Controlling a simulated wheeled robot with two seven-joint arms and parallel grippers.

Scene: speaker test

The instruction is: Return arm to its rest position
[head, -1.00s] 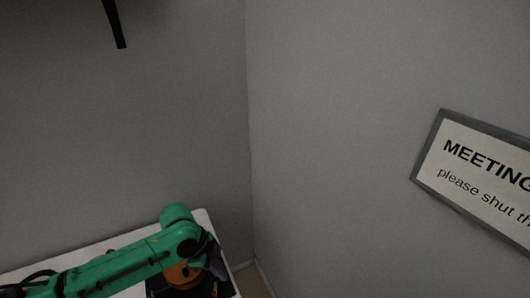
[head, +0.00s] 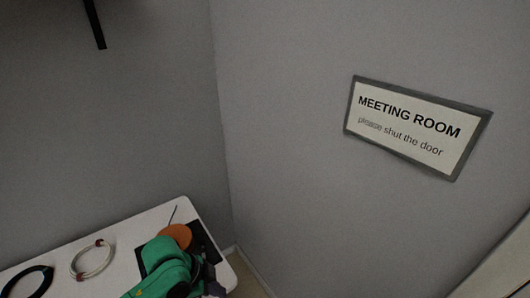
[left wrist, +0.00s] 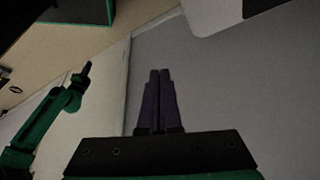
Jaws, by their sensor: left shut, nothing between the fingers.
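My left arm (head: 165,265) is green and bends over the near right end of the white table in the head view. Its gripper (head: 211,284) shows only in part at the bottom edge, beside the arm. In the left wrist view the left gripper (left wrist: 159,85) has its two dark fingers together with nothing between them. Another green arm, apparently my right one, shows at the left of that view, with a small dark gripper tip (left wrist: 86,69). Its finger opening is too small to make out.
The white table (head: 130,225) holds a pale cable coil (head: 92,260), a black coil (head: 28,283), an orange round thing (head: 178,235) and a dark pad (head: 203,240). A MEETING ROOM sign (head: 415,127) hangs on the grey wall. Floor shows right of the table.

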